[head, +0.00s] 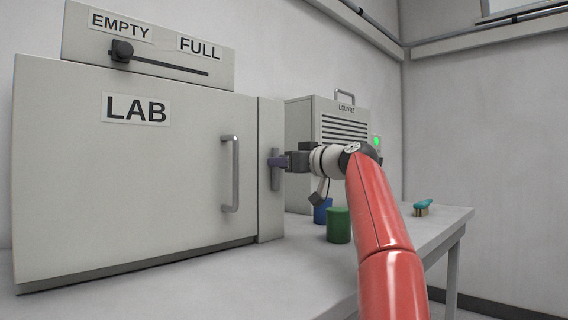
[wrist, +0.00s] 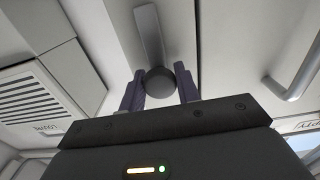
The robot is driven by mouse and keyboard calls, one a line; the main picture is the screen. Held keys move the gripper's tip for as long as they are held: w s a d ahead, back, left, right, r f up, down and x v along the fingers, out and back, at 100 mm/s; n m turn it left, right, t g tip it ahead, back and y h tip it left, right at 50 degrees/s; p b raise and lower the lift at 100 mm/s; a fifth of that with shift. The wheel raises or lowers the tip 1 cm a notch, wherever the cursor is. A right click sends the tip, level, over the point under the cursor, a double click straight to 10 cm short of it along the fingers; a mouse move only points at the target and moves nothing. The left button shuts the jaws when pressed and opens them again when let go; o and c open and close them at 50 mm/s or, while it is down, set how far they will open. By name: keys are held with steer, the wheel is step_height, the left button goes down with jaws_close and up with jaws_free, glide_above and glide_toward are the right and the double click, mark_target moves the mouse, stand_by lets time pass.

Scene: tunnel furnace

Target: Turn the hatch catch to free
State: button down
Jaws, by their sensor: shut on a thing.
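The hatch is the pale grey door marked LAB (head: 95,180), and it sits closed. The catch (head: 275,180) is a grey bar on the narrow panel right of the door; in the head view it stands about upright. My gripper (head: 284,161) reaches it from the right. In the wrist view the catch (wrist: 149,35) shows as a flat bar running up from a round dark knob. The two fingers of my gripper (wrist: 159,88) stand on either side of the knob, shut on the catch. Part of the catch is hidden behind my gripper.
A door handle (head: 232,173) stands left of the catch. A slider (head: 122,50) sits near EMPTY on top. A LOUVRE box (head: 343,118) with a green light is behind my arm. A green can (head: 338,226), a blue can (head: 322,212) and a brush (head: 422,207) stand on the table.

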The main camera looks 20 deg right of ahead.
steer(key=shift+f, duration=0.1)
steer(key=c, duration=1.1)
jaws_free()
steer(key=shift+o, duration=0.2)
steer(key=b+v, duration=0.3)
steer(key=v, duration=0.5)
steer(key=shift+w, duration=0.1)
